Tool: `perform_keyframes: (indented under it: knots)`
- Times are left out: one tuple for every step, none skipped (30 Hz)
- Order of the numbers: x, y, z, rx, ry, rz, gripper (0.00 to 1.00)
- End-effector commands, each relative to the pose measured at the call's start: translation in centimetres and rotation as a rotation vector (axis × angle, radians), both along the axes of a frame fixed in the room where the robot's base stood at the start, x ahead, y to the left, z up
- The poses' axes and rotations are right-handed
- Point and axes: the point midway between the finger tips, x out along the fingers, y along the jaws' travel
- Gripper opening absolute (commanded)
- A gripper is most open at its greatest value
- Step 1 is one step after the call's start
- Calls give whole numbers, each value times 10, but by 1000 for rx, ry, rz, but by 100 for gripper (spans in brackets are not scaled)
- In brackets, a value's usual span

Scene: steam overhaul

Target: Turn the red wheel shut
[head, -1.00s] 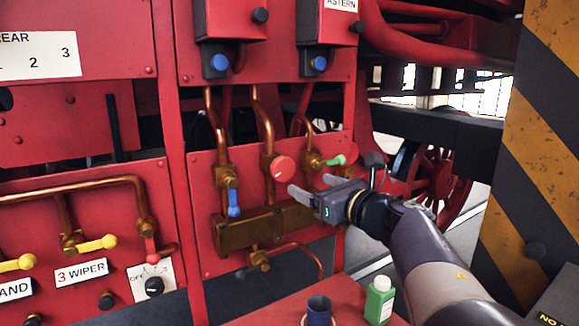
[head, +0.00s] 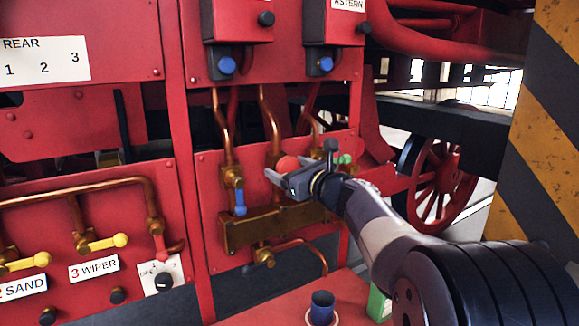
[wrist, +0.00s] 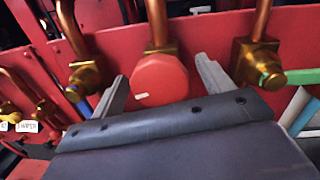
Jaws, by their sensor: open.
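The red wheel (head: 287,164) is a round knob with a pale mark on its face, on the middle valve of the brass manifold. In the wrist view the red wheel (wrist: 160,80) sits between my two fingers. My gripper (head: 277,174) is open, with one finger to the left of the wheel and one to the right in the wrist view (wrist: 163,82). I see gaps between the fingers and the wheel there. In the head view my gripper hides the wheel's lower part.
A blue lever (head: 240,204) hangs left of the wheel, and a green handle (wrist: 273,80) sits to its right. Copper pipes (head: 270,122) rise above. A dark cup (head: 322,305) and a green bottle (head: 378,304) stand on the red shelf below. A striped post (head: 545,120) is at the right.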

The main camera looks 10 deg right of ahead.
Motion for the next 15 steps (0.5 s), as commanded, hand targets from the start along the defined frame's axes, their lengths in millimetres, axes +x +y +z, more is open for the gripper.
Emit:
perform_keyframes:
  knots:
    - [1,1,0,0,0,0,75]
    - [1,1,0,0,0,0,75]
    - [1,1,0,1,0,0,75]
    - [1,1,0,1,0,0,75]
    - [1,1,0,1,0,0,75]
    - [1,1,0,1,0,0,75]
    - [1,0,0,1,0,0,75]
    - [1,0,0,1,0,0,74]
    - [1,0,0,1,0,0,71]
    - [1,0,0,1,0,0,69]
    - [1,0,0,1,0,0,66]
    - [1,0,0,1,0,0,63]
    - [1,0,0,1,0,0,60]
    - [1,0,0,1,0,0,58]
    - [1,0,0,1,0,0,55]
